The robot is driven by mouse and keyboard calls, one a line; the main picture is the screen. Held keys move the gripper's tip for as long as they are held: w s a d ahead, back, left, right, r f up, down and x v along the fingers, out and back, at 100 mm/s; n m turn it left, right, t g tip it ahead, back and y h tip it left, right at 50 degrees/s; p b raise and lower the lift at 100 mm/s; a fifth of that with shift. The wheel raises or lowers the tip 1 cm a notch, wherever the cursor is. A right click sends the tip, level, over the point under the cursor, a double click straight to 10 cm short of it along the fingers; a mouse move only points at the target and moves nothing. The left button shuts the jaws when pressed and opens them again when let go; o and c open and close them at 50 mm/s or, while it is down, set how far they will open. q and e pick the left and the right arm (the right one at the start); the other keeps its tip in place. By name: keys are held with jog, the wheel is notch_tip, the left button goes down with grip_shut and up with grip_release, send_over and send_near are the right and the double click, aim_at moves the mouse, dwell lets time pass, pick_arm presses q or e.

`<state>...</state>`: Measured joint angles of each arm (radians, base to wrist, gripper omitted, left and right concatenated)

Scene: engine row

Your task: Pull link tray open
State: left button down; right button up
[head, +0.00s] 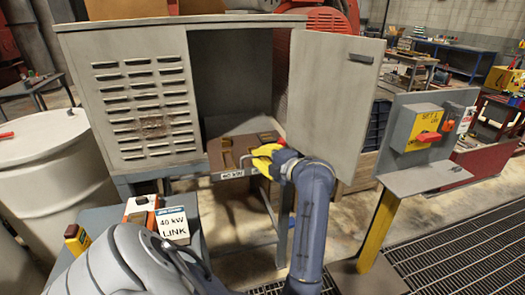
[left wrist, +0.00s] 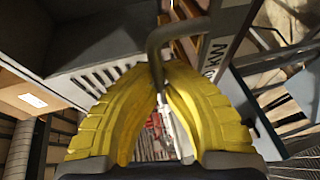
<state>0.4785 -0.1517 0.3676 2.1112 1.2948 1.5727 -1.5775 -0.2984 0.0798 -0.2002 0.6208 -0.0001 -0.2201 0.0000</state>
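The link tray (head: 221,161) is a brown tray low in the opening of the grey cabinet (head: 150,95). Its front edge, with a "40 kW" label, stands out a little past the cabinet front. Brass-coloured pieces lie on it. My left gripper (head: 264,161) is at the right part of the tray front, its yellow fingers at the handle. In the left wrist view the fingertips close around the grey bar handle (left wrist: 157,58) of the tray. The gripper hides part of the tray front in the head view. My right gripper is in neither view.
The cabinet door (head: 331,100) stands open at the right. A switch post with a yellow box (head: 420,127) is further right. A side table at front left holds a "40 KW LINK" card (head: 173,224). A white drum (head: 50,170) stands at left.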

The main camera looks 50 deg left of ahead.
pick_arm(q)
jog(key=shift+f, duration=0.1)
jog(key=c, duration=1.8)
grip_release()
jog(key=shift+o, duration=0.2)
jog(key=shift+r, duration=0.55)
jog(key=o, duration=1.1)
notch_tip(320, 180, up, 6)
jog(key=shift+f, duration=0.15)
jog(key=shift+s+r, duration=0.1)
jog(key=shift+r, duration=0.5)
jog(key=c, duration=0.5)
jog(key=shift+r, duration=0.35)
jog(key=c, duration=0.6)
jog(key=shift+r, duration=0.7)
